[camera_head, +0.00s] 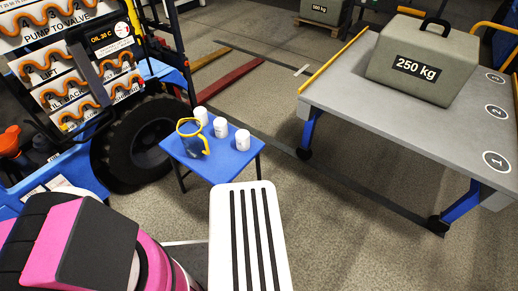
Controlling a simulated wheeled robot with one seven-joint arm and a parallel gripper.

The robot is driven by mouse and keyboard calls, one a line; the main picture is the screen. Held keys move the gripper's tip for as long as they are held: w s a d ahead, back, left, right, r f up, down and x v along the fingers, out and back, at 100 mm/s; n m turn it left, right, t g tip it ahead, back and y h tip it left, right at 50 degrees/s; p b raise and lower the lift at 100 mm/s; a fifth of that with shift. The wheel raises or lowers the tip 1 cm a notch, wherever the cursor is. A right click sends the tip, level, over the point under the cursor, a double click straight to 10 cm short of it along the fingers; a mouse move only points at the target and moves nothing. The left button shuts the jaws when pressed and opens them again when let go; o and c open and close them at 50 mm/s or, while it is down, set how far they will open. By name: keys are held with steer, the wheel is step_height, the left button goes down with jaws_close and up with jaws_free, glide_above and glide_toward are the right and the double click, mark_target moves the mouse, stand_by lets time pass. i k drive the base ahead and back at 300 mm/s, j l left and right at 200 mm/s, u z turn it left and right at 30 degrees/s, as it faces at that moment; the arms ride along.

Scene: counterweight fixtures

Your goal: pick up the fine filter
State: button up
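Three small white cylinders stand upright on a small blue table (210,172). One is at the back left (201,116), one in the middle (220,127) and one at the right (242,140). They look alike, and I cannot tell which, if any, is the fine filter; no labels are readable. My gripper is not in view. Only a pink and black part, which looks like my arm, shows at the lower left, apart from the small table.
A blue jug (192,142) with yellow rim and handle stands beside the cylinders. A blue vehicle with a black wheel (135,145) is left of the small table. A grey table (400,120) bearing a 250 kg weight (425,62) is at right. Floor between the tables is clear.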

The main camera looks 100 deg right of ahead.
mark_target(242, 137)
steer(key=z, duration=0.5)
steer(key=j+z, duration=0.15)
steer(key=z, duration=0.8)
steer(key=j+z, duration=0.1)
steer(key=z, duration=0.4)
steer(key=k+z, duration=0.1)
steer(key=z, duration=0.4)
steer(key=j+z, duration=0.1)
steer(key=z, duration=0.4)
steer(key=k+z, duration=0.1)
steer(key=z, duration=0.9)
steer(key=i+l+u, duration=0.15)
steer(key=i, duration=0.2)
